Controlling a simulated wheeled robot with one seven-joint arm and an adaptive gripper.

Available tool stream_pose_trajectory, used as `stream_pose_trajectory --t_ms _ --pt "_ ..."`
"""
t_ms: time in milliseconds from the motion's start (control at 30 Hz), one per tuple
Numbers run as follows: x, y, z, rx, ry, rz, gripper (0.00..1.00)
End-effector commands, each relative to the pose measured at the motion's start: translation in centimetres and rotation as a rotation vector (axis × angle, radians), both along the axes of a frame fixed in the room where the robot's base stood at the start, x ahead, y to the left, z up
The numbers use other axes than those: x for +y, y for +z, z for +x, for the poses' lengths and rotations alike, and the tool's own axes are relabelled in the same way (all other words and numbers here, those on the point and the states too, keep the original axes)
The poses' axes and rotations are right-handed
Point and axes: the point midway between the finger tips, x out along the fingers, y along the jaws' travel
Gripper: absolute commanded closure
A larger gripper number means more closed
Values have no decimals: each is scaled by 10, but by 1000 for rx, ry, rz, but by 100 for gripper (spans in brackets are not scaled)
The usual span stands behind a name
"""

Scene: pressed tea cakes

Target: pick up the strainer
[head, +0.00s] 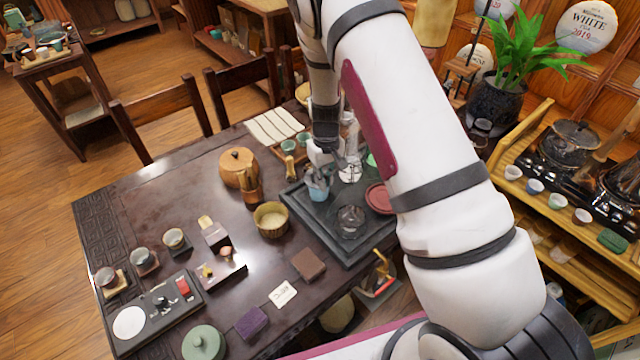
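My gripper (335,155) points down over the far part of the dark tea tray (305,215). My white arm hides part of that tray, and the fingers are too small and dark to tell open from shut. Close below the gripper are a small light-blue vessel (318,188) and a clear glass piece (350,172). I cannot make out for certain which small item here is the strainer, or whether the gripper touches one.
The tray also holds a round glass vessel (350,220) and a red dish (379,198). A wooden bowl (271,218) and a lidded wooden pot (238,166) stand left of it. The table's left middle is clear. A bamboo shelf (545,215) with teaware stands at right.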

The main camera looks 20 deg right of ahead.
Motion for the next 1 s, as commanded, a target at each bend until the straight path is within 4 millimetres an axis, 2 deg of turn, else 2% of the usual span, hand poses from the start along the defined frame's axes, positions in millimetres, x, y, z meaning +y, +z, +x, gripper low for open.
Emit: stream_pose_trajectory --t_ms 333,467,800,1000 --pt "0 1 0 0 0 0 100" --pt "0 10 1 -1 1 0 100" --pt "0 70 2 -4 1 1 100" --pt "0 97 1 -2 2 0 100"
